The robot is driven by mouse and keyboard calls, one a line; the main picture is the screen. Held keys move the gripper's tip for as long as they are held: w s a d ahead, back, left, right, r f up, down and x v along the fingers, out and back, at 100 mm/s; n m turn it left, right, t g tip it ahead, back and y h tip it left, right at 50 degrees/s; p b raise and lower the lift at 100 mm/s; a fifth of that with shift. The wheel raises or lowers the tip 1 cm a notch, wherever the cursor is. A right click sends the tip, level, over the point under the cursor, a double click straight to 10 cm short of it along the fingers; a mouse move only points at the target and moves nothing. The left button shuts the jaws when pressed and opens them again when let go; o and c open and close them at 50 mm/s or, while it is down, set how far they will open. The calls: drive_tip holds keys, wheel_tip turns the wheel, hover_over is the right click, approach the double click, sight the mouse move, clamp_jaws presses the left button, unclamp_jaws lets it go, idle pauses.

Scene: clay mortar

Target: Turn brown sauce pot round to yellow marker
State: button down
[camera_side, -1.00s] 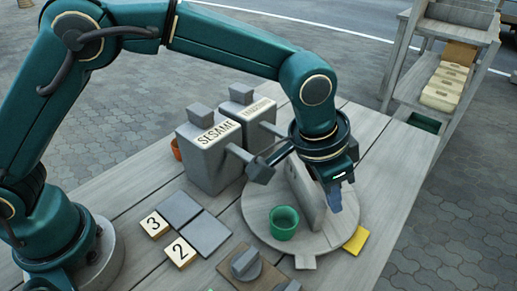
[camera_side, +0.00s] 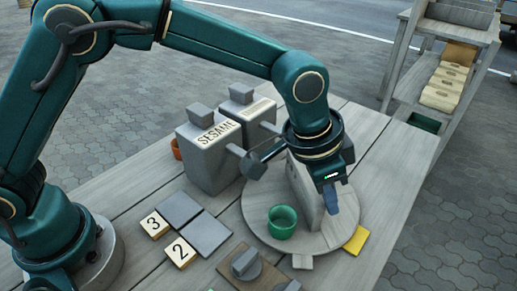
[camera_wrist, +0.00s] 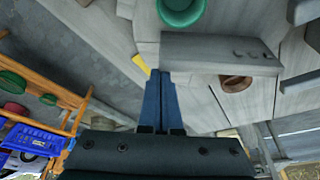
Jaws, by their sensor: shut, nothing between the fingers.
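A round grey turntable (camera_side: 338,233) sits on the table with an upright grey divider (camera_side: 300,190) across it and a small tab (camera_side: 303,262) at its near edge. A green pot (camera_side: 282,221) stands on the near side of the divider. The brown pot (camera_wrist: 236,83) shows in the wrist view on the other side of the divider; the divider hides it in the side view. The yellow marker (camera_side: 355,240) lies at the turntable's right edge. My gripper (camera_side: 331,208) is shut and empty, its fingers pointing down at the divider's right end; whether they touch it I cannot tell.
Two grey dispensers, one labelled SESAME (camera_side: 208,155), stand left of the turntable, their spouts reaching toward it. A shelf (camera_side: 440,80) stands behind right.

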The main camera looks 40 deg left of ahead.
drive_tip(key=shift+s, duration=0.1)
drive_tip(key=shift+s+a+m+g+h, duration=0.3)
drive_tip(key=shift+s+a+m, duration=0.2)
drive_tip(key=shift+m, duration=0.6)
drive_tip(key=shift+s+a+m+g+h, duration=0.25)
drive_tip(key=shift+s+a+m, duration=0.2)
drive_tip(key=shift+m, duration=0.65)
drive_tip(key=shift+s+a+m+g, duration=0.4)
drive_tip(key=shift+a+m, duration=0.15)
drive_tip(key=shift+m, duration=0.55)
drive_tip(key=shift+s+a+m+g, duration=0.35)
drive_tip(key=shift+a+m, duration=0.2)
drive_tip(key=shift+m, duration=0.55)
drive_tip(key=shift+s+a+m+g, duration=0.15)
drive_tip(key=shift+a+m+g, duration=0.25)
drive_tip(key=shift+a+m, duration=0.75)
drive_tip(key=shift+a+m+g, duration=0.25)
drive_tip(key=shift+a+m, duration=0.1)
drive_tip(key=shift+m, duration=0.55)
drive_tip(key=shift+a+m+g, duration=0.25)
drive_tip(key=shift+a+m, duration=0.05)
drive_tip(key=shift+m, duration=0.55)
drive_tip(key=shift+a+m, duration=0.55)
drive_tip(key=shift+m, duration=0.25)
drive_tip(key=shift+w+a, duration=0.15)
drive_tip(key=shift+w, duration=0.05)
drive_tip(key=shift+w+a, duration=0.1)
drive_tip(key=shift+a, duration=0.1)
